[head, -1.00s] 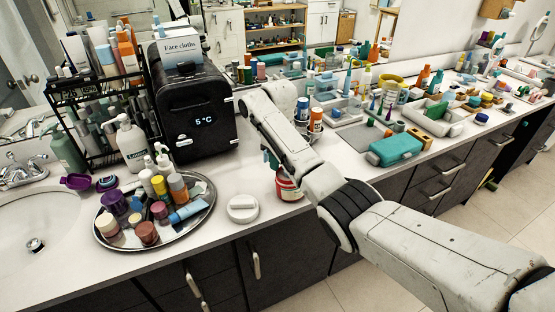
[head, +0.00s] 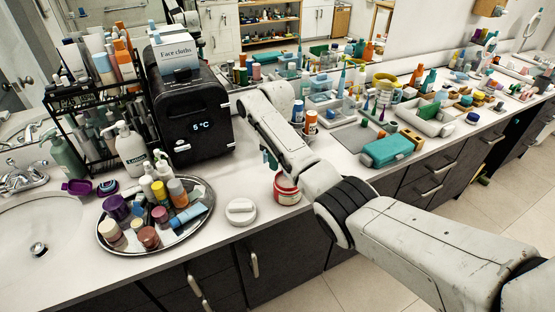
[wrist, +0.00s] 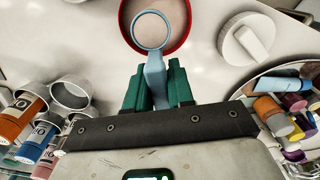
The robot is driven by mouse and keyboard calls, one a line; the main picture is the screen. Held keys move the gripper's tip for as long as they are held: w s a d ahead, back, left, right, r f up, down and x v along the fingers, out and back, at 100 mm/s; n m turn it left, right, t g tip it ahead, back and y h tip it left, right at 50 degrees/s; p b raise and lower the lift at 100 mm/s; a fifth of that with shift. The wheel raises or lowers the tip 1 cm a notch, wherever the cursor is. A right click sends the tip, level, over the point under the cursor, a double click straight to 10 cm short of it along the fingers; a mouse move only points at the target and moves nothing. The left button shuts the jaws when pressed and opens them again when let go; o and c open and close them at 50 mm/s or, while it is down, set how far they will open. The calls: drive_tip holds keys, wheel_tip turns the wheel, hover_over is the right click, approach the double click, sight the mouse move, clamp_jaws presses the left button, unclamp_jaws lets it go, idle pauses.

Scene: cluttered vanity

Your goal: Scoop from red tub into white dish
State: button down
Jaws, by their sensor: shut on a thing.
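The red tub (head: 287,190) stands upright on the counter near its front edge, partly behind my arm. In the wrist view the red tub (wrist: 184,40) is open at the top of the picture, with pale beige contents. My gripper (wrist: 156,68) has green fingers shut on the handle of a light blue scoop (wrist: 152,32). The scoop's round head lies over the tub's opening. I cannot tell whether it touches the contents or carries any. A round white piece with a raised bar (head: 241,211) lies left of the tub and looks like a lid. I cannot clearly pick out the white dish.
A silver tray (head: 122,243) crowded with small bottles stands at left. A black box with a display (head: 187,118) stands behind it. A teal case (head: 386,150) and grey trays lie to the right.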

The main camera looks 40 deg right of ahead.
drive_tip(key=shift+w+r, duration=0.1)
drive_tip(key=shift+a+r+t+p, duration=0.1)
drive_tip(key=shift+r+t+p, duration=0.25)
drive_tip(key=shift+p, duration=0.6)
drive_tip(key=shift+t+p, duration=0.35)
drive_tip(key=shift+p, duration=0.2)
drive_tip(key=shift+f, duration=0.1)
drive_tip(key=shift+f+g+b, duration=0.25)
drive_tip(key=shift+g+b, duration=0.45)
drive_tip(key=shift+r+p, duration=1.5)
drive_tip(key=shift+r, duration=0.45)
